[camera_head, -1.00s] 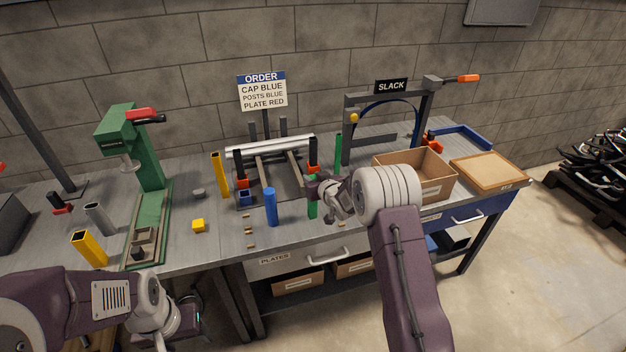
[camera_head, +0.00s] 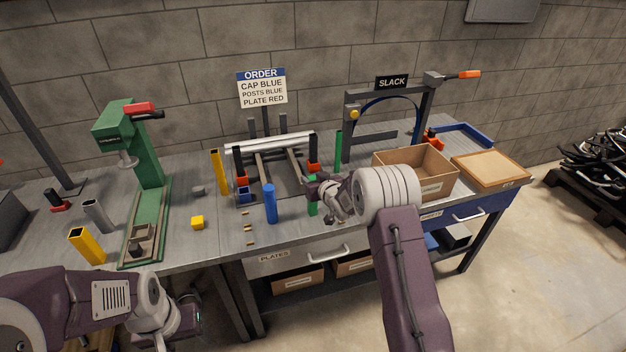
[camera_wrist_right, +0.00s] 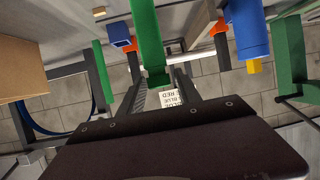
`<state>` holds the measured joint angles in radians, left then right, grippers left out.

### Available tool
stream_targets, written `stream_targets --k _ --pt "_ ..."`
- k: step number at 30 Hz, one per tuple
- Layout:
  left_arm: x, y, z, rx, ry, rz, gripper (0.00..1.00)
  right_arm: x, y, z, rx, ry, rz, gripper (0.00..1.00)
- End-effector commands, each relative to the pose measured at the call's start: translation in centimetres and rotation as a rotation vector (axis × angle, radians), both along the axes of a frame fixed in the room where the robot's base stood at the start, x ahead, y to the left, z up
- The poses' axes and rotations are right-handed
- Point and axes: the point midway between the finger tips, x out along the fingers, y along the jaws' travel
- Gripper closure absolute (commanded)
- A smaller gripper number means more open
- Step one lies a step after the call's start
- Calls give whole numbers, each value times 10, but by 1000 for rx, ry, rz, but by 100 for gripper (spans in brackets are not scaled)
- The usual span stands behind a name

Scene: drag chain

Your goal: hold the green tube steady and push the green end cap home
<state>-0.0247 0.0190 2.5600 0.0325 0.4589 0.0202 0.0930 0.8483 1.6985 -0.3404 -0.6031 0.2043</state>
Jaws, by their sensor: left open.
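The short green tube (camera_head: 312,209) stands upright near the front of the bench in the head view, partly behind my right gripper (camera_head: 316,187). A bit of green (camera_head: 312,179) shows just above that gripper; I cannot tell whether it is the end cap. In the right wrist view the green tube (camera_wrist_right: 146,35) runs down from the top edge, its darker green end (camera_wrist_right: 157,79) between the two fingers of my right gripper (camera_wrist_right: 160,80). I cannot tell whether the fingers touch it. My left gripper (camera_head: 195,318) is open and empty, low in front of the bench.
A blue tube (camera_head: 270,204) stands left of the green one, and a taller green post (camera_head: 338,150) stands behind. A yellow block (camera_head: 198,222), a green press (camera_head: 140,150) and an open cardboard box (camera_head: 440,187) are on the bench.

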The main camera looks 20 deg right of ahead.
Motion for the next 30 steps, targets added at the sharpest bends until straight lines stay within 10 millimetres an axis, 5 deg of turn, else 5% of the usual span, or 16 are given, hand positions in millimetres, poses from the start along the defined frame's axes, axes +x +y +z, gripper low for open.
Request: stream_targets --k 11,24,30 --pt "0 0 0 0 0 0 39 -2 0 1 0 0 0 48" --pt "0 0 -9 0 0 0 39 -73 -9 31 0 -1 -1 48" --pt "0 0 -10 0 0 0 39 -84 -9 36 -1 -1 0 48"
